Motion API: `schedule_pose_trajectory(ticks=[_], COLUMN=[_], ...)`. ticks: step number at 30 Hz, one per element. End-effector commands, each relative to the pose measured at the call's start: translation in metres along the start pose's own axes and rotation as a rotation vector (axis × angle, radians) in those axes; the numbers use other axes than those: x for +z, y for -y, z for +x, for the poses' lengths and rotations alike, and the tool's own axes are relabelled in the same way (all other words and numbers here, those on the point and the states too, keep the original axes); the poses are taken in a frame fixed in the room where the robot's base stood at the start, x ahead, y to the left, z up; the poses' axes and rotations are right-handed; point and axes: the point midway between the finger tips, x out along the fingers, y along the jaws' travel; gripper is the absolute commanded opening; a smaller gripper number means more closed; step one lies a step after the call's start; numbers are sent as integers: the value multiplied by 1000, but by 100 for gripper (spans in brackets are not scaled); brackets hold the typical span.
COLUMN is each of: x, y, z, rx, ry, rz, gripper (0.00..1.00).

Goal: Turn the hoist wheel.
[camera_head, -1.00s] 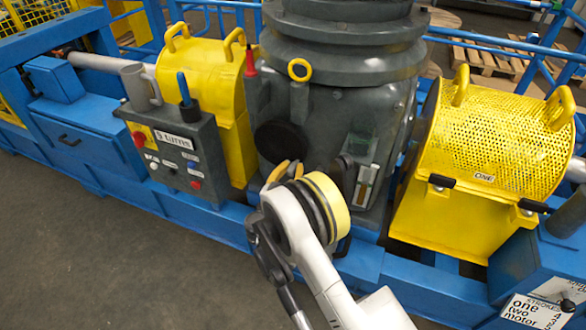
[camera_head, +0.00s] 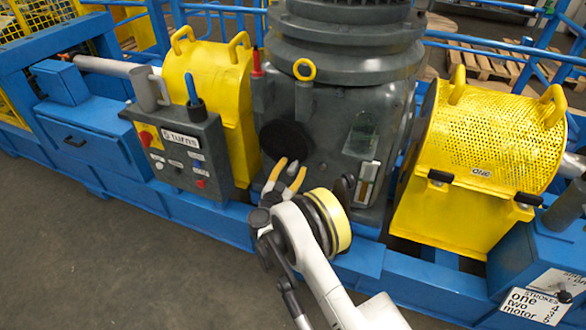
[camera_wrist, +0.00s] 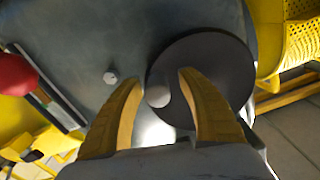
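A black round disc (camera_head: 283,140), which looks like the hoist wheel, is on the front of the dark grey gearbox housing (camera_head: 345,130). A dark disc (camera_wrist: 215,60) also fills the upper right of the wrist view, with a pale round knob (camera_wrist: 158,96) near its left edge. My gripper (camera_head: 291,168) is open, its yellow-tipped fingers below and in front of the black disc. In the wrist view the fingers of my gripper (camera_wrist: 160,79) stand either side of the knob, apart from each other. I cannot tell whether they touch it.
A grey control box (camera_head: 180,150) with a turns label stands left of the housing, beside a yellow cover (camera_head: 210,75). A perforated yellow guard (camera_head: 490,140) stands right. The blue frame (camera_head: 180,205) runs along the front. The floor (camera_head: 90,250) at lower left is clear.

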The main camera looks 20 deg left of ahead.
Motion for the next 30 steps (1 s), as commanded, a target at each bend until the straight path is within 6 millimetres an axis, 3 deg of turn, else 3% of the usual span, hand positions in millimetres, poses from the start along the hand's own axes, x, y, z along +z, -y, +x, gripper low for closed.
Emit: schedule_pose_trajectory(ticks=[10, 21, 30], x=[1, 1, 0], y=[1, 1, 0], z=[-11, -89, -120], rx=[-1, -2, 0], ry=[1, 1, 0], rz=[0, 0, 0], gripper=[46, 46, 46])
